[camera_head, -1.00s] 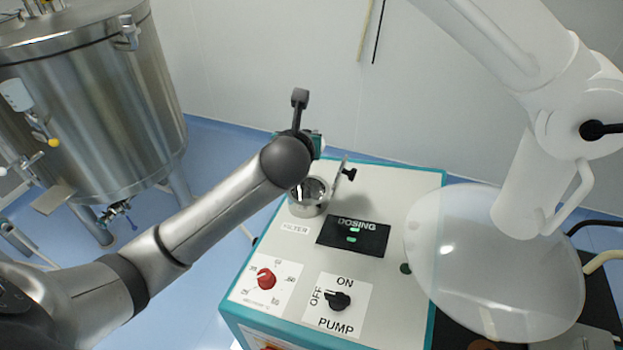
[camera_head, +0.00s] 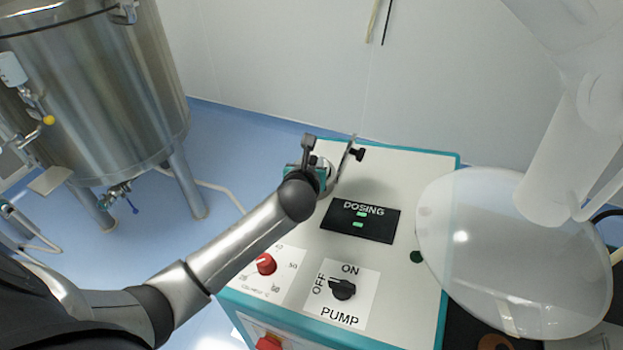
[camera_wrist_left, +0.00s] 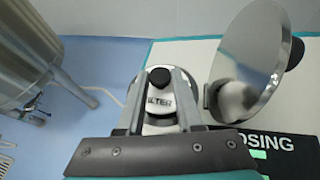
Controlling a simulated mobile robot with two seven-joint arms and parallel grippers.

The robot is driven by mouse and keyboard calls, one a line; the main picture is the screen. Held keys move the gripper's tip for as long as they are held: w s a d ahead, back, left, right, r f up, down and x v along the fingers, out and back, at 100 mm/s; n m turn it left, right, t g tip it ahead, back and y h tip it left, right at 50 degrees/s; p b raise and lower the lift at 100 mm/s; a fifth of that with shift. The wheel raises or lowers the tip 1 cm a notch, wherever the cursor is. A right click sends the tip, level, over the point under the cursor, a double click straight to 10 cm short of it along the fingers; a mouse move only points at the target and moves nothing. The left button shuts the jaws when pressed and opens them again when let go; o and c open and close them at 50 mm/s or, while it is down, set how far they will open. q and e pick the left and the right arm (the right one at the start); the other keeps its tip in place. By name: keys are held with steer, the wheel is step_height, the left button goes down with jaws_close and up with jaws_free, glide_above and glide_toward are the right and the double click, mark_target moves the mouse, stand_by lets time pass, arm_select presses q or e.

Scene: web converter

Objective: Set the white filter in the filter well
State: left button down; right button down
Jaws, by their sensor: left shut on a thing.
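The white filter (camera_wrist_left: 158,94) shows between my left gripper's fingers (camera_wrist_left: 158,82) in the left wrist view, with a black knob on top and dark letters on it. My left gripper (camera_head: 314,168) is shut on it, over the left back of the machine top. The metal filter well (camera_wrist_left: 160,123) lies under and around the fingers, mostly hidden. Its shiny round lid (camera_wrist_left: 252,58) stands open to the right. In the head view my gripper covers the filter. I cannot tell whether the filter touches the well. My right gripper is not in view.
The dosing display (camera_head: 360,220), pump switch (camera_head: 342,288) and red dial (camera_head: 266,264) sit on the machine top. A translucent hood disc (camera_head: 515,255) on a white arm hangs at the right. A steel tank (camera_head: 95,90) stands at the left.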

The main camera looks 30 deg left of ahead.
arm_select(q)
step_height(320, 180, down, 4)
steer(key=shift+f+b, duration=0.25)
steer(key=shift+b, duration=0.55)
steer(key=shift+r, duration=0.1)
steer(key=c, duration=0.6)
jaws_free()
steer(key=shift+o, duration=0.2)
steer(key=p+v, duration=0.3)
steer(key=v, duration=0.9)
